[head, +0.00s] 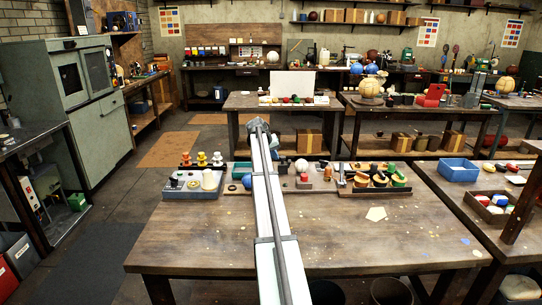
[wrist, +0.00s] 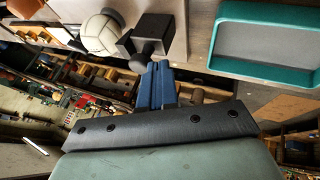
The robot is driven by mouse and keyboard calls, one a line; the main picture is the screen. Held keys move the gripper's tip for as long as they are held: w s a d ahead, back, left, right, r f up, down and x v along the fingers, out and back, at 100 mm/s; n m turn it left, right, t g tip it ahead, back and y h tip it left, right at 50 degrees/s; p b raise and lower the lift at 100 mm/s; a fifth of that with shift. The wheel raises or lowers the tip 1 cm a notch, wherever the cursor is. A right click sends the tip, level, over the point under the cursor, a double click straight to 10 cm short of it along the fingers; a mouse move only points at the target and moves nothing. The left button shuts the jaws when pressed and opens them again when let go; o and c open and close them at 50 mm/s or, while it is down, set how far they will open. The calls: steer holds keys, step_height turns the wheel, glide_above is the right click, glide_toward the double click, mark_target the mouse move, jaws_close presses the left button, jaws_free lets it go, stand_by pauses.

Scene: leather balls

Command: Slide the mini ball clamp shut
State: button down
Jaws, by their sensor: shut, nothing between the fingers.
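In the wrist view, a pale ball (wrist: 100,35) sits on a light base plate (wrist: 180,45). Beside it is a black block (wrist: 153,29) with a rounded black knob (wrist: 143,66), which I take as the clamp's sliding jaw. A gap shows between the block and much of the ball. My gripper (wrist: 159,68) has its blue fingers together and empty, with the tips right at the knob; I cannot tell whether they touch. In the head view, the white ball (head: 301,165) is right of my arm, and my gripper is mostly hidden behind the arm.
In the wrist view, a teal tray (wrist: 222,60) lies right of the clamp. In the head view, a grey tray with spools (head: 192,194) stands left, and a wooden tray of small pots (head: 385,190) stands right. The wooden tabletop's front (head: 350,240) is clear.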

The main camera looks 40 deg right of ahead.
mark_target(284, 157)
steer(key=shift+s+d, duration=0.1)
steer(key=shift+s+d, duration=1.1)
steer(key=w+a+r, duration=0.2)
steer(key=a+r, duration=0.6)
steer(key=a, duration=0.1)
steer(key=shift+w+a+r, duration=0.15)
steer(key=shift+w+r, duration=0.1)
steer(key=shift+r, duration=0.15)
steer(key=shift+a, duration=0.1)
